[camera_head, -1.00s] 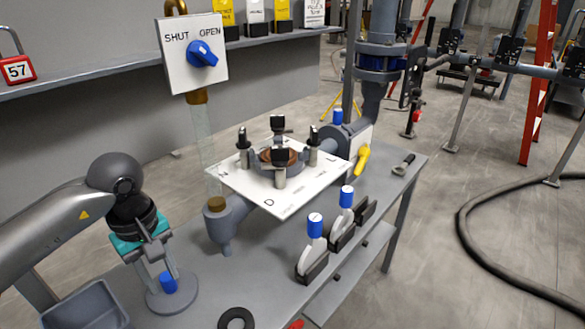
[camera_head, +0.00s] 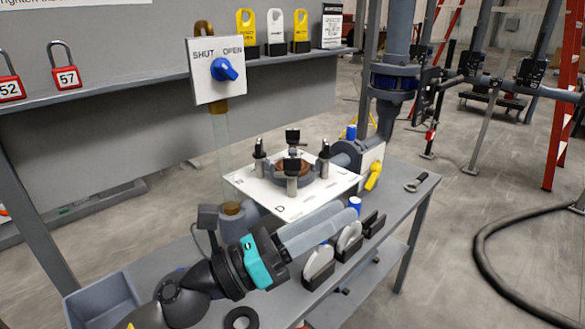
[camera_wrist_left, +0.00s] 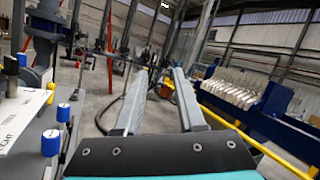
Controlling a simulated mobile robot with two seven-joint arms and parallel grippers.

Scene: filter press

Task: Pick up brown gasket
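The brown gasket (camera_head: 293,168) appears as a brown round part inside the grey round housing on the white lettered plate (camera_head: 250,190), ringed by several black-topped clamps. My left gripper (camera_head: 347,214) is in front of the plate, low over the bench's front side, its two fingers pointing right. In the left wrist view its fingers (camera_wrist_left: 163,76) are apart with nothing between them, so it is open. It is clear of the gasket. It hides part of the blue-capped white holders (camera_head: 349,240). My right gripper is in neither view.
A black ring (camera_head: 240,318) lies at the bench's front edge. A grey bin (camera_head: 103,298) stands at the left. A panel with a blue SHUT/OPEN knob (camera_head: 224,69) rises behind the bench. A wrench (camera_head: 416,183) lies at the right end.

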